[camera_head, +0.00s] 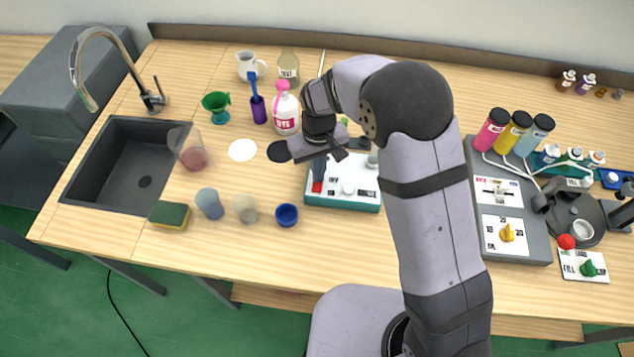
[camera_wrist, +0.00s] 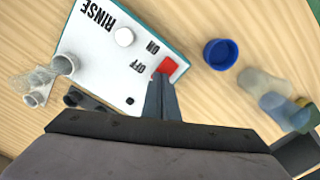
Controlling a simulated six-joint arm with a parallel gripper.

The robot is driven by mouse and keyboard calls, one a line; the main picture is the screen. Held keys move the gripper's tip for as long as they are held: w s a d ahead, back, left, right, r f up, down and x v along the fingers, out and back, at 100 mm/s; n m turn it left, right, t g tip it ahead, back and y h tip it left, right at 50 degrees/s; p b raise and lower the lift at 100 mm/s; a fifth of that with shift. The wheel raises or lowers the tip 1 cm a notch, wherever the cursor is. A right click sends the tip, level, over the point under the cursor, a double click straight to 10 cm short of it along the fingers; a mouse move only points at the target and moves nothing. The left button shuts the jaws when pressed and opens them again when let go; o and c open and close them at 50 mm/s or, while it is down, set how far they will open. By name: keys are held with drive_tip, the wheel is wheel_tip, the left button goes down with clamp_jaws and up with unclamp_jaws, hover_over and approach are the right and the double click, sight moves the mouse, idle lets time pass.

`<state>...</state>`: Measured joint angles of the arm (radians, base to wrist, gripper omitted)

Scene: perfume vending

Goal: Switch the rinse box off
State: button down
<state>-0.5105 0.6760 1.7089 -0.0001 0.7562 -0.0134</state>
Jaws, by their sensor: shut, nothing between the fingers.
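The rinse box (camera_head: 345,196) is a white-topped box with a teal edge, in the middle of the table. In the wrist view its white top (camera_wrist: 103,61) shows the words RINSE, ON and OFF. A red switch (camera_wrist: 167,66) sits at the box's edge beside the ON and OFF labels; it also shows in the head view (camera_head: 317,187). My gripper (camera_wrist: 162,80) is shut and empty, its fingertips at the red switch, close to or touching it. I cannot tell whether they press it. The fingers hide part of the switch's surroundings.
A blue cup (camera_head: 287,215) stands just left of the box. A white knob (camera_wrist: 123,37) and a grey nozzle (camera_wrist: 62,64) rise from the box top. A pink-capped DYE bottle (camera_head: 286,110) stands behind. The sink (camera_head: 90,165) is at left, the grey dispenser (camera_head: 520,238) at right.

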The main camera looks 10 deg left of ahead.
drive_tip(key=shift+s+f, duration=0.1)
drive_tip(key=shift+f, duration=0.05)
wheel_tip(320, 180, up, 7)
drive_tip(key=p, duration=0.5)
drive_tip(key=shift+p, duration=0.35)
idle(0.7)
